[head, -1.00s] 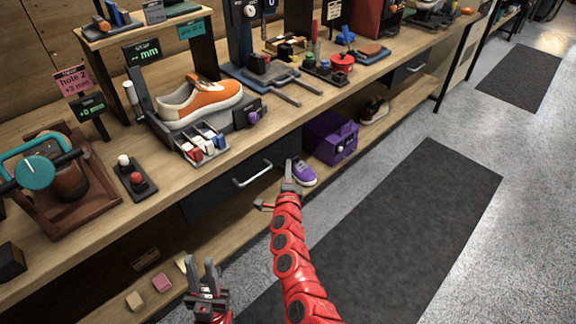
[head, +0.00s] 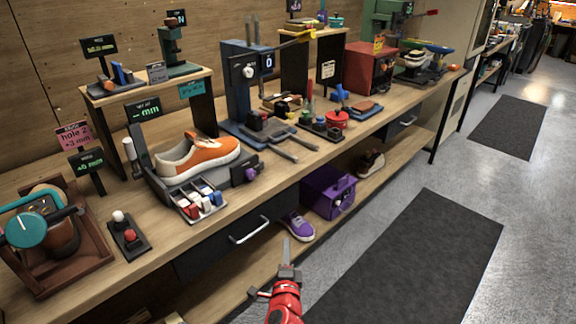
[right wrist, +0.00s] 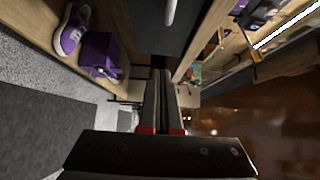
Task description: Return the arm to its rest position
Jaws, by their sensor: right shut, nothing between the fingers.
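My right gripper (head: 286,245) is at the lower middle of the head view, its red wrist below it. Its fingers are shut with nothing between them; in the right wrist view the closed fingers (right wrist: 160,100) point ahead. It is in front of the bench, below the drawer handle (head: 249,230) and near the purple sneaker (head: 297,228) on the lower shelf. I cannot tell whether it is clear of the shelf edge. My left gripper is not in view.
The workbench (head: 150,225) holds an orange sneaker (head: 198,157) on a measuring stand, a press (head: 247,85) and several tools. A purple box (head: 328,192) stands on the lower shelf. The floor with a dark mat (head: 420,260) is open at right.

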